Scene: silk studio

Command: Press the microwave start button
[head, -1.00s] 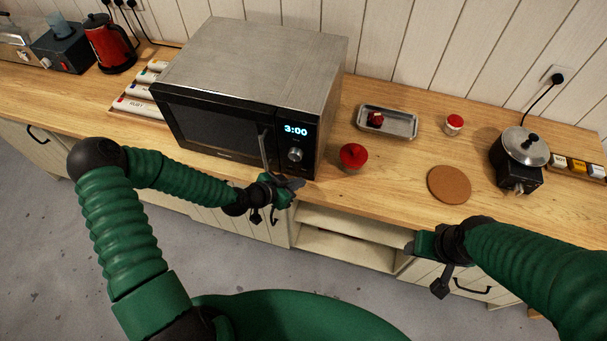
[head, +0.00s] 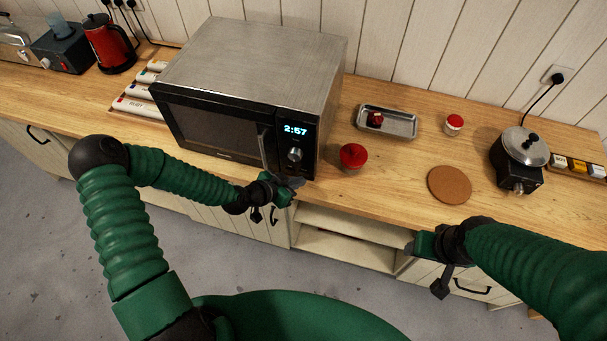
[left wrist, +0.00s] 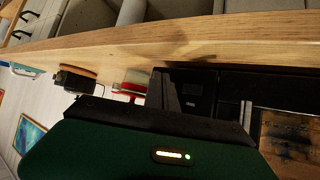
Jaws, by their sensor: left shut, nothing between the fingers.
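The microwave (head: 250,60) stands on the wooden counter with its door shut. Its display (head: 295,130) is lit and reads 2:57, with a silver knob (head: 295,155) below it. My left gripper (head: 297,182) is shut and empty, at the lower part of the control panel. It hides the lowest part of the panel, so I cannot see a start button or tell whether the fingers touch it. In the left wrist view, the gripper's dark finger (left wrist: 165,92) is beside the dark panel (left wrist: 200,95). My right gripper (head: 412,246) is in front of the counter, its fingers barely visible.
A red-topped item (head: 353,156) stands just right of the microwave. Farther right are a metal tray (head: 388,122), a small red-lidded jar (head: 454,124), a cork mat (head: 449,184) and a pot on a heater (head: 526,147). An open shelf (head: 340,245) is below the counter.

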